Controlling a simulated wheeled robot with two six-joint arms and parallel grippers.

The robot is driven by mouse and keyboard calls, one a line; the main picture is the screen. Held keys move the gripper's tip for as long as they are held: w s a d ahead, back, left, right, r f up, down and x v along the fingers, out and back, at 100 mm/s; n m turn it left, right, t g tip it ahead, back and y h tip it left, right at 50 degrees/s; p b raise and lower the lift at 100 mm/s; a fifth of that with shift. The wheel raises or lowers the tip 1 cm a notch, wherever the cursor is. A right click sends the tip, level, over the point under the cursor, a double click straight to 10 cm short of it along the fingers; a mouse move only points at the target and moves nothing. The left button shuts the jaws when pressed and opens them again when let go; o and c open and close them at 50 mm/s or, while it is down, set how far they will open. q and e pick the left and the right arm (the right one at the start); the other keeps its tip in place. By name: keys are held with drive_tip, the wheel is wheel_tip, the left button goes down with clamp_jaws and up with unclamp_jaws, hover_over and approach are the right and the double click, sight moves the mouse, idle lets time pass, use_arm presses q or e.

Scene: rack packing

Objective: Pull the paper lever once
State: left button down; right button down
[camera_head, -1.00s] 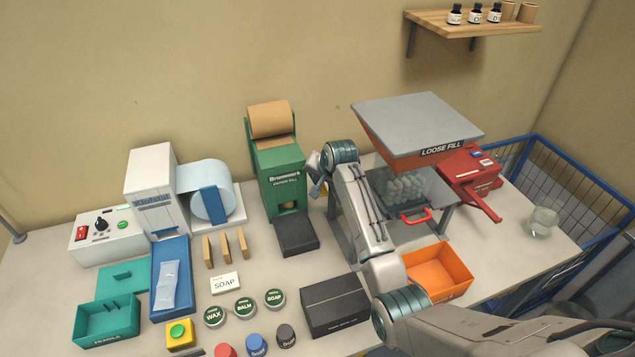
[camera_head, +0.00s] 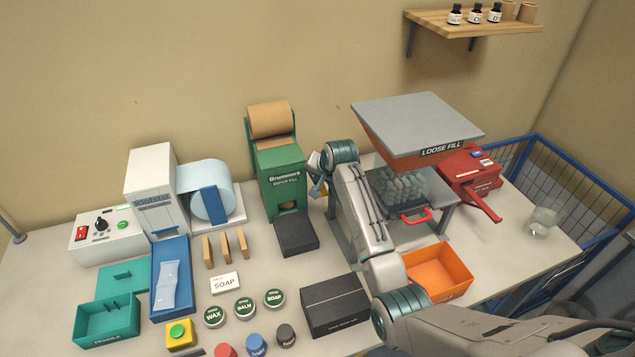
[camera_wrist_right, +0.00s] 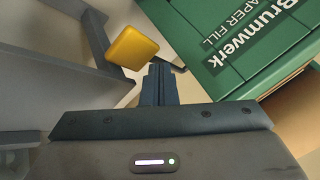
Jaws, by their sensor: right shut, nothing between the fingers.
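The green paper fill machine (camera_head: 280,178) stands at the back middle of the table with a brown paper roll (camera_head: 271,120) on top. Its lever has a yellow knob (camera_wrist_right: 132,47), seen in the right wrist view; in the head view my right arm mostly hides it. My right gripper (camera_wrist_right: 160,82) is shut and empty. Its fingertips are beside the machine's right side, close to the yellow knob, which shows to their upper left. I cannot tell whether they touch it. My left gripper is not in view.
The loose fill hopper (camera_head: 418,122) stands just right of my right arm. A dark tray (camera_head: 297,237) lies before the paper machine. Tins, soap and a teal box (camera_head: 107,320) fill the front left.

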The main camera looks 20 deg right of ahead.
drive_tip(key=shift+w+r, duration=0.2)
drive_tip(key=shift+r, duration=0.7)
drive_tip(key=r, duration=0.3)
drive_tip(key=w+r, duration=0.1)
drive_tip(key=r, duration=0.1)
drive_tip(key=shift+s+f, duration=0.15)
idle(0.6)
